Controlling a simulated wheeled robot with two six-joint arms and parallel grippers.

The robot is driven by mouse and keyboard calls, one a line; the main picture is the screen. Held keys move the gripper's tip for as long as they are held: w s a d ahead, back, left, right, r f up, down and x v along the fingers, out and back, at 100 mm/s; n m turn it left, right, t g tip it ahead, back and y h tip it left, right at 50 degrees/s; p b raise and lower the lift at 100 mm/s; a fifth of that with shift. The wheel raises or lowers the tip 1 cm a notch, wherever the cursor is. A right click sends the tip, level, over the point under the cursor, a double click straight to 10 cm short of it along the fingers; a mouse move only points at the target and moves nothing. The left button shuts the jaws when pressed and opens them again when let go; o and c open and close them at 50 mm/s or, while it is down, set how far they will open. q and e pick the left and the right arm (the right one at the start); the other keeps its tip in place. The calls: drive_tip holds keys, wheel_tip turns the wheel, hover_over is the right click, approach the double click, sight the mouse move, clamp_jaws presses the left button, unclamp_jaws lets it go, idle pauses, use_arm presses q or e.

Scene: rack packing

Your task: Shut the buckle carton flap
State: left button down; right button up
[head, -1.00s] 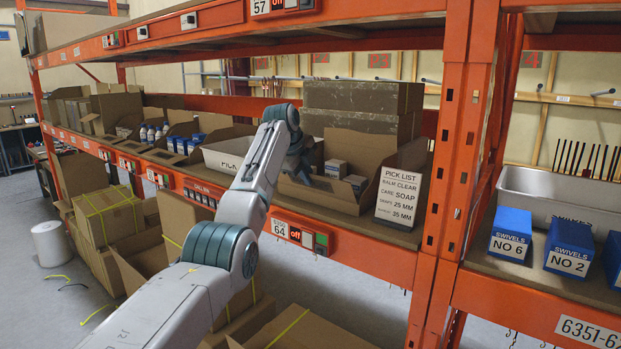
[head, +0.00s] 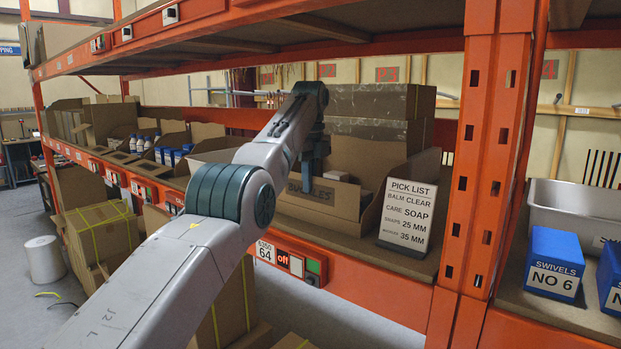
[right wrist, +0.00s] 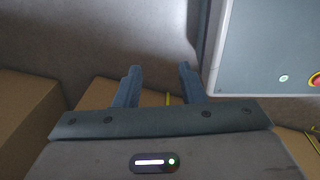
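The buckle carton (head: 345,218) stands open on the shelf of the orange rack. Its front panel bears the printed word BUCKLES and stands up, with a small part of the contents showing behind it at the right. A taller brown cardboard panel rises at the back. My left gripper (head: 307,184) reaches down to the carton's front panel, its fingers in front of or at the top edge of the printing; whether they touch I cannot tell, nor whether they are open or shut. In the right wrist view my right gripper (right wrist: 158,78) is open and empty, its fingers well apart.
A white pick list sign (head: 408,212) stands close to the right of the carton. A rack upright (head: 487,150) is beyond it. Blue swivel boxes (head: 553,264) and a grey bin (head: 570,208) are on the right bay. The upper shelf (head: 290,38) hangs above my left arm.

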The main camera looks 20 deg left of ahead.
use_arm(q)
drive_tip(key=shift+f, duration=0.25)
drive_tip(key=c, duration=1.9)
unclamp_jaws()
drive_tip(key=shift+r, duration=0.1)
use_arm(e)
drive_tip(key=shift+w+a, duration=0.5)
drive_tip(key=shift+w, duration=0.2)
